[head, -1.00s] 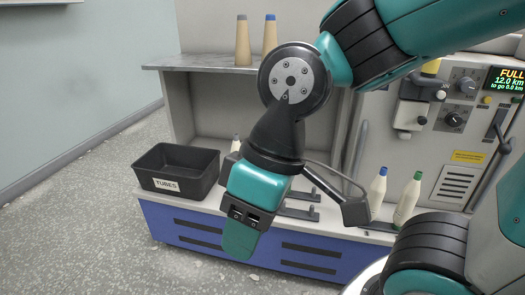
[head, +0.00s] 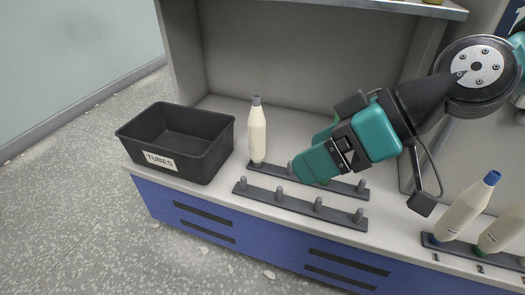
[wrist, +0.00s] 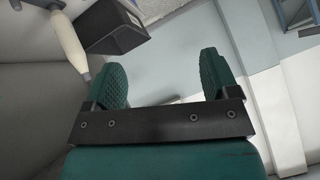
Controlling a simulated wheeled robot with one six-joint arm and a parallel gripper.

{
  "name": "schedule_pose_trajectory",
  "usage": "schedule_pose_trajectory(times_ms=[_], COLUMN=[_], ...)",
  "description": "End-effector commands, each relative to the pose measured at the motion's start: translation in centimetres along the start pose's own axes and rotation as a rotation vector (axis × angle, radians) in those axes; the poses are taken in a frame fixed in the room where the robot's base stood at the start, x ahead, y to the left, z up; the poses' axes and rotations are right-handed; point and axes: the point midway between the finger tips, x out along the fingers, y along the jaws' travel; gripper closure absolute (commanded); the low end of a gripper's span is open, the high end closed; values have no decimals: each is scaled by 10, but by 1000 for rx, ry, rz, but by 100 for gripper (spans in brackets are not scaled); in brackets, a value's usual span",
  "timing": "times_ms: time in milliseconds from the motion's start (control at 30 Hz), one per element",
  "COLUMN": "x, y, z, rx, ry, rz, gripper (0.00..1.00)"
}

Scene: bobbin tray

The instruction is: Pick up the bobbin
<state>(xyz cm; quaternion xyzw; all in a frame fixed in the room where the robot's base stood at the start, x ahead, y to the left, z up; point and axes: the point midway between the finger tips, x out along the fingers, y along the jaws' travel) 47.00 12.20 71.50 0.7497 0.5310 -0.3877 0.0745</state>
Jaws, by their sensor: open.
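A cream bobbin with a grey tip (head: 257,134) stands upright on the left end of the back peg rail. It also shows, with its grey tip, at the upper left of the wrist view (wrist: 69,42). My gripper (head: 312,160) is to the right of this bobbin, tilted and pointing left, apart from it. In the wrist view my gripper's two green ribbed fingers (wrist: 163,78) are spread with nothing between them. In the head view one finger is mostly hidden behind the gripper body.
A black bin labelled TUBES (head: 190,178) stands left of the bobbin. The front peg rail (head: 285,202) has bare pegs. A blue-tipped bobbin (head: 466,207) and another bobbin (head: 506,229) stand at the right. A shelf edge (head: 380,8) overhangs the back.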

Motion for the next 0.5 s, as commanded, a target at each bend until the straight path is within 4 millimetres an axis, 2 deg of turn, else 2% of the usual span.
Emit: schedule_pose_trajectory(times_ms=[33, 100, 200, 300, 400, 500], x=[38, 62, 86, 99, 104, 104], y=[26, 50, 89, 129, 162, 185], z=[18, 16, 15, 19, 25, 31], rx=[-35, -95, -151, -171, -170, -162], ry=[97, 255, 462, 620, 721, 774], rz=[-9, 5, 77, 187, 299, 382], gripper=[19, 19, 19, 19, 19, 19])
